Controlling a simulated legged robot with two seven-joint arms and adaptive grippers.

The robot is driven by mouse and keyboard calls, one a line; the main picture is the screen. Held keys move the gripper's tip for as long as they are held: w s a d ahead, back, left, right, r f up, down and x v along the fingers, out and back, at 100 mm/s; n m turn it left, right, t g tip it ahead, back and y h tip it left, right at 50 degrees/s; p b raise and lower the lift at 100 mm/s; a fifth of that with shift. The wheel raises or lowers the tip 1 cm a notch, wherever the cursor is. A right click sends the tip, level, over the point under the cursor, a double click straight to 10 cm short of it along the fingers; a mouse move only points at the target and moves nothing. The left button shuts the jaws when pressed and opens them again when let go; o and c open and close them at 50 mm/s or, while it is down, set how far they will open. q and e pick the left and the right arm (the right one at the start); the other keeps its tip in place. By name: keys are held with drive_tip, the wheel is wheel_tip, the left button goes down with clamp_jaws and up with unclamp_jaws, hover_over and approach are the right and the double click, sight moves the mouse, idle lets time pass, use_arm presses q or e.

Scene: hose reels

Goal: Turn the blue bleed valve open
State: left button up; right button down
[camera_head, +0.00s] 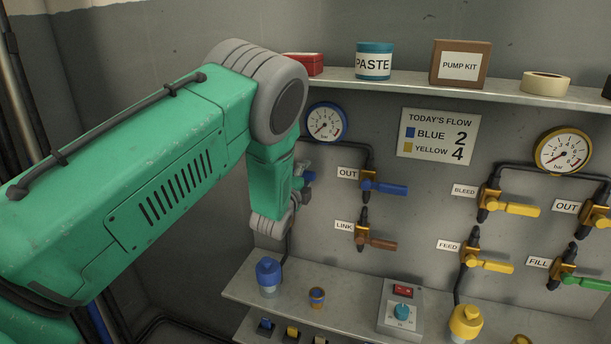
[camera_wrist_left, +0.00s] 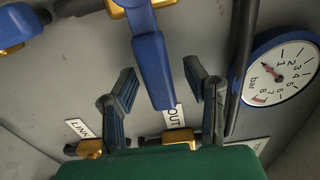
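A blue valve handle (camera_wrist_left: 150,65) with a brass body hangs between the fingers of my left gripper (camera_wrist_left: 160,76) in the left wrist view. Its own label is not in view, but it sits beyond the OUT and LINK valves, where the bleed valve would be. My left gripper is open, with a gap on either side of the handle. In the head view my left arm hides most of this valve; a bit of blue (camera_head: 309,177) shows beside the wrist. My right gripper is in neither view.
The blue OUT valve (camera_head: 388,188) and brown LINK valve (camera_head: 381,243) are close by on the right. A blue-rimmed gauge (camera_head: 325,122) is above. Yellow valves (camera_head: 520,209) are farther right. The lower shelf holds a blue-capped bottle (camera_head: 268,274) and a control box (camera_head: 402,312).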

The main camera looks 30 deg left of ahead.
use_arm(q)
drive_tip(key=shift+a+f, duration=0.1)
drive_tip(key=shift+a, duration=0.1)
drive_tip(key=c, duration=0.6)
drive_tip(key=shift+a, duration=0.25)
clamp_jaws()
